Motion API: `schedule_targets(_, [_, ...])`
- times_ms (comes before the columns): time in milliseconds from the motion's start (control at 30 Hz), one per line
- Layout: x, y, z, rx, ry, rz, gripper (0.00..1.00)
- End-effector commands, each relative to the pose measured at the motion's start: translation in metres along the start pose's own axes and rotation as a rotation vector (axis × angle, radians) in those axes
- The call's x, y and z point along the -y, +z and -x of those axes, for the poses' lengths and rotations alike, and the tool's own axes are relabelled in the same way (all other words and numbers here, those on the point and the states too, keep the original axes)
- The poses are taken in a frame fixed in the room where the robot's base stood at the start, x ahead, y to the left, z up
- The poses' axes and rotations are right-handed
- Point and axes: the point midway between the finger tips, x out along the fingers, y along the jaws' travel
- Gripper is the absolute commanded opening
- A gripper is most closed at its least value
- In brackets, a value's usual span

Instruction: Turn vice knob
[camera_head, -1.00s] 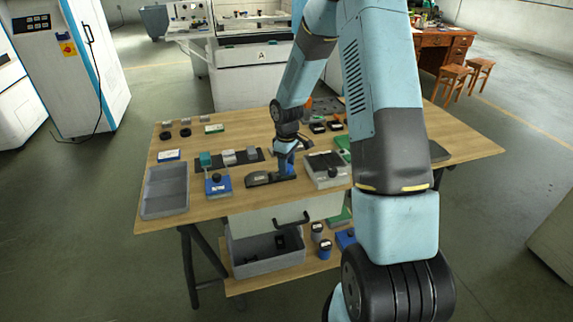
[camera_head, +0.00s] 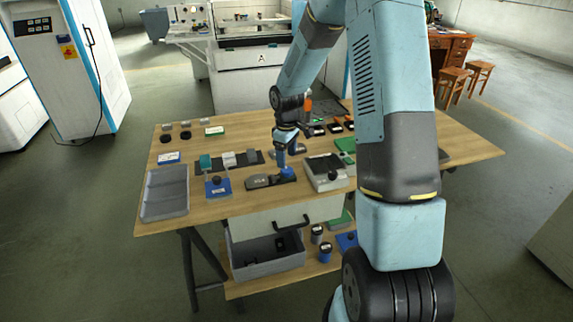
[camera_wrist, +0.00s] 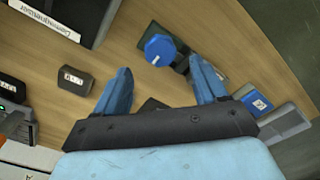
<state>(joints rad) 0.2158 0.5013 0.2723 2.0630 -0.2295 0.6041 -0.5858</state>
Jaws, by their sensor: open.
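The vice (camera_head: 262,181) is a low dark-grey body lying on the wooden table near its front edge. Its round blue knob (camera_head: 288,172) is at the right end. In the wrist view the knob (camera_wrist: 157,47) shows a small white mark on its rim. My gripper (camera_head: 282,154) is just above the knob in the head view. In the wrist view the two blue fingers of my gripper (camera_wrist: 163,78) are spread wide and empty. The knob shows beyond the gap between the fingertips, apart from both. The right finger partly hides the vice behind it.
A grey box labelled Demagnetizer (camera_wrist: 55,20) stands close by; it is right of the vice in the head view (camera_head: 325,172). A blue-based block (camera_head: 218,187) and an empty grey tray (camera_head: 165,192) lie to the left.

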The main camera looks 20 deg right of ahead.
Motion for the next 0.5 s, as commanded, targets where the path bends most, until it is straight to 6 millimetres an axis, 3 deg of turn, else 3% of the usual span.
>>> schedule_targets(200, [-0.001, -0.001, 0.045, -0.002, 0.004, -0.001, 0.72])
schedule_targets(500, [-0.001, -0.001, 0.082, -0.001, 0.001, 0.0, 0.72])
